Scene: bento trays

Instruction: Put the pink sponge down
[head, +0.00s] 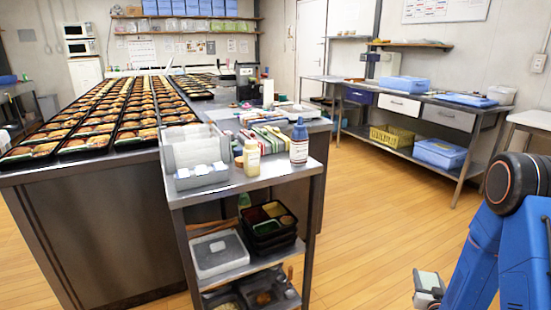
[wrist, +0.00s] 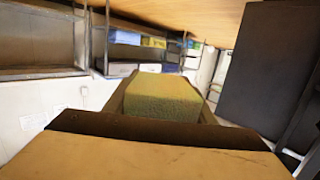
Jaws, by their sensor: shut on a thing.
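My gripper (wrist: 162,84) is shut on a block-shaped sponge (wrist: 163,100) in the wrist view. The sponge looks yellow-green there, not pink. It sits between the brownish fingers, with its rough end face showing. Its lower part is hidden behind a dark edge and a tan surface in the foreground. I hold it up in the air; nothing is seen touching its far end. In the head view only my blue arm and a pale grey piece at its lower end show at the bottom right; the sponge cannot be made out there. No pink sponge shows in either view.
A steel cart (head: 258,182) holds a grey bin (head: 195,150), a cream bottle (head: 251,158) and a white-blue bottle (head: 299,145). Behind it stands a long counter (head: 85,185) covered with bento trays. A side bench (head: 425,98) runs along the right wall. Open wooden floor (head: 370,215) lies between.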

